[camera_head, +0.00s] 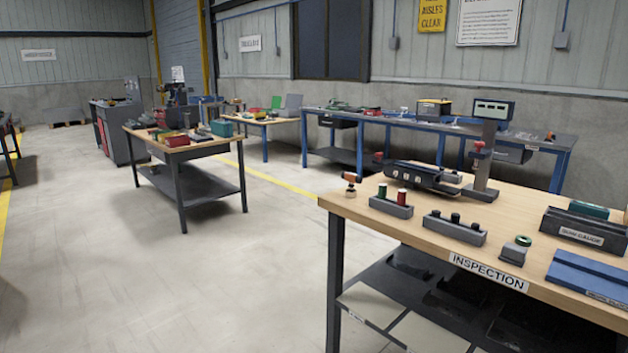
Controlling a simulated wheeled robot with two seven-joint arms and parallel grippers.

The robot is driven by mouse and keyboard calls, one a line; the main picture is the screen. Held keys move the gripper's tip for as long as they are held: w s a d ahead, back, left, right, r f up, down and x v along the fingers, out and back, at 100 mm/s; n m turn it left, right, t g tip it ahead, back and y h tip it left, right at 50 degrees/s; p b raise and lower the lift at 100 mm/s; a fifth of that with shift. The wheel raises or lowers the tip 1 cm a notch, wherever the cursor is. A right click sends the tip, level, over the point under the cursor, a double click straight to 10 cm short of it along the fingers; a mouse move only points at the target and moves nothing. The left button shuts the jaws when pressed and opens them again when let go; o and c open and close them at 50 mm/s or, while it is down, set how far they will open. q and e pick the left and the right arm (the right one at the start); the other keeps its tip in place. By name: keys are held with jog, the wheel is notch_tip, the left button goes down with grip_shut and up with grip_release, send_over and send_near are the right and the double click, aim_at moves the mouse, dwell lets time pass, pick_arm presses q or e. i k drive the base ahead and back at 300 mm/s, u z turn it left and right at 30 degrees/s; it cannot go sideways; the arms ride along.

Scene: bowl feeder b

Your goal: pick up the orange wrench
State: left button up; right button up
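I cannot make out an orange wrench for certain in the head view. A small orange-topped item (350,182) stands at the left corner of the inspection table (418,238); its shape does not read as a wrench. Another small orange item (549,136) is at the right end of the blue-framed bench (470,131), too small to identify. The wooden-topped table (185,152) at middle left holds several mixed objects, too small to tell apart fully. Neither of my grippers is in view.
The inspection table fills the right front, with gauges, small holders and a blue block (590,278) on top and a dark shelf below. A red box (176,140) and a teal box (221,128) sit on the middle-left table. Open concrete floor (230,270) lies at front left.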

aim_at(352, 179)
jog(key=u, duration=0.8)
jog(key=i, duration=1.45)
jog(key=z, duration=0.45)
jog(key=i, duration=1.2)
jog(key=z, duration=0.9)
